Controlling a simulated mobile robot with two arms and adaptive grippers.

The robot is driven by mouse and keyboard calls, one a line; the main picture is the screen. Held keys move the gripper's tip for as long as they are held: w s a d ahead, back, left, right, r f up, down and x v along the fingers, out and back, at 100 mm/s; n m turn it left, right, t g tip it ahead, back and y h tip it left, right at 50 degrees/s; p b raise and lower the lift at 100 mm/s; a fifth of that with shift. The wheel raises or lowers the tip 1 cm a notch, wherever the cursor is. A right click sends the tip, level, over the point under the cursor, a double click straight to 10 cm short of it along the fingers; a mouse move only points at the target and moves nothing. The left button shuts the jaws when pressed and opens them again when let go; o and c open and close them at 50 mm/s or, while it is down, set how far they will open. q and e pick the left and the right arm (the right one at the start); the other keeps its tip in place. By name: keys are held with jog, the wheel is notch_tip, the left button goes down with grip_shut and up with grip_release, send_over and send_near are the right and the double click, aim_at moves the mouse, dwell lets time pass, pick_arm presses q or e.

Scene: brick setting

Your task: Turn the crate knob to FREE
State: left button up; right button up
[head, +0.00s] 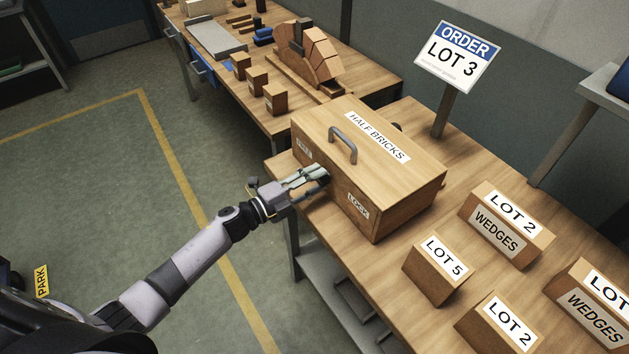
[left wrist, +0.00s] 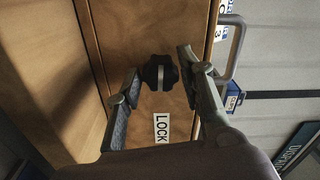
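The wooden HALF BRICKS crate (head: 410,180) stands on the table with a grey handle on its lid. Its front carries a LOCK label (head: 358,206) and, near the left corner, another label (head: 304,147) partly covered and hard to read. The black lobed knob (left wrist: 160,73) shows in the left wrist view. Its pale bar lines up roughly with the LOCK label (left wrist: 161,128). My left gripper (head: 322,178) is at the crate front and hides most of the knob in the head view. In the wrist view its fingers (left wrist: 158,64) are open on both sides of the knob, with visible gaps.
Several labelled boxes, such as LOT 5 (head: 438,270) and LOT 2 WEDGES (head: 506,225), stand right of the crate. An ORDER LOT 3 sign (head: 457,57) stands behind. A second table (head: 365,85) holds a brick arch (head: 310,52).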

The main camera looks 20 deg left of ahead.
pick_arm(q)
jog(key=shift+o, duration=1.4)
jog(key=shift+s, duration=0.1)
jog(key=v, duration=1.2)
jog(key=s+a+f+n+g+y, duration=0.1)
jog(key=s+a+f+n+y, duration=0.25)
jog(key=f, duration=0.65)
jog(key=s+a+f+n+g+y, duration=0.1)
jog(key=s+f+n+y, duration=0.25)
jog(key=f+n, duration=0.45)
jog(key=s+a+f+n+g+y, duration=0.2)
jog(key=s+f+y, duration=0.15)
jog(key=f, duration=0.95)
jog(key=s+d+f+n+g, duration=0.2)
jog(key=s+f, duration=0.3)
jog(key=s, duration=0.5)
jog(key=s+d+f+n+g, duration=0.3)
jog(key=s+f, duration=0.3)
jog(key=s, duration=0.4)
jog(key=s+d+f+n+g, duration=0.2)
jog(key=s+d+f+g, duration=0.1)
jog(key=s, duration=0.7)
notch_tip(320, 180, down, 3)
jog(key=shift+s+r+g+b, duration=0.2)
jog(key=shift+g+b, duration=0.25)
jog(key=shift+g, duration=0.15)
